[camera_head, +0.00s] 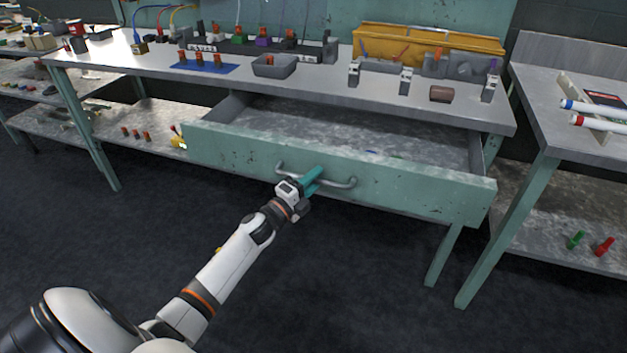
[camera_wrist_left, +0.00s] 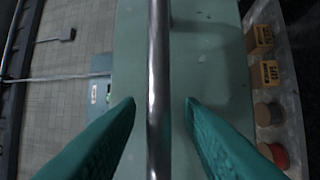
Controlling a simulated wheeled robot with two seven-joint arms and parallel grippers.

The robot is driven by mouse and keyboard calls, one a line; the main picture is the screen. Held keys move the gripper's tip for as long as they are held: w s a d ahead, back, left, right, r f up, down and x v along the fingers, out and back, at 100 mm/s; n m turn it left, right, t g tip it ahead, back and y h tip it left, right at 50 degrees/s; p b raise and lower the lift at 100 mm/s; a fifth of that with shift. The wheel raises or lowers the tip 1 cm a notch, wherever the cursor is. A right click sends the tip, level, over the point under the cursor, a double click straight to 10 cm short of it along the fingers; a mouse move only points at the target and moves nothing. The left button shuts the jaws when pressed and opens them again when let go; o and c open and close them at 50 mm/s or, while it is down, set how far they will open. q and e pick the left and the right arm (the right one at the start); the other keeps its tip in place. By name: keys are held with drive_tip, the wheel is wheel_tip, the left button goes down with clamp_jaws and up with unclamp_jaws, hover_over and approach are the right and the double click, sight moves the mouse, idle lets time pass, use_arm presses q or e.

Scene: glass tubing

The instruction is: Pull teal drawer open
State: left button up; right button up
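The teal drawer (camera_head: 235,150) stands pulled well out from under the bench, its grey interior showing in the head view. Its curved metal handle (camera_head: 343,183) is on the front panel. My left gripper (camera_head: 314,177) has its teal fingers at the handle. In the left wrist view the handle bar (camera_wrist_left: 158,60) runs between the two fingers of my left gripper (camera_wrist_left: 161,102), with a visible gap on each side. The fingers are open around the bar, not pressed on it. My right gripper is not in view.
The bench top (camera_head: 330,95) carries a grey tray (camera_head: 274,66), a yellow bin (camera_head: 430,42) and several small fixtures. A second table (camera_head: 575,130) stands at right, its leg near the drawer's right corner. The dark floor before the drawer is clear.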

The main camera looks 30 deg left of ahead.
use_arm(q)
drive_tip(key=shift+s, duration=0.1)
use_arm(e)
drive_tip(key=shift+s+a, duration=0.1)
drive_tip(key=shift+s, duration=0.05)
use_arm(q)
drive_tip(key=v, duration=1.1)
drive_tip(key=shift+s, duration=0.4)
drive_tip(key=shift+a, duration=0.1)
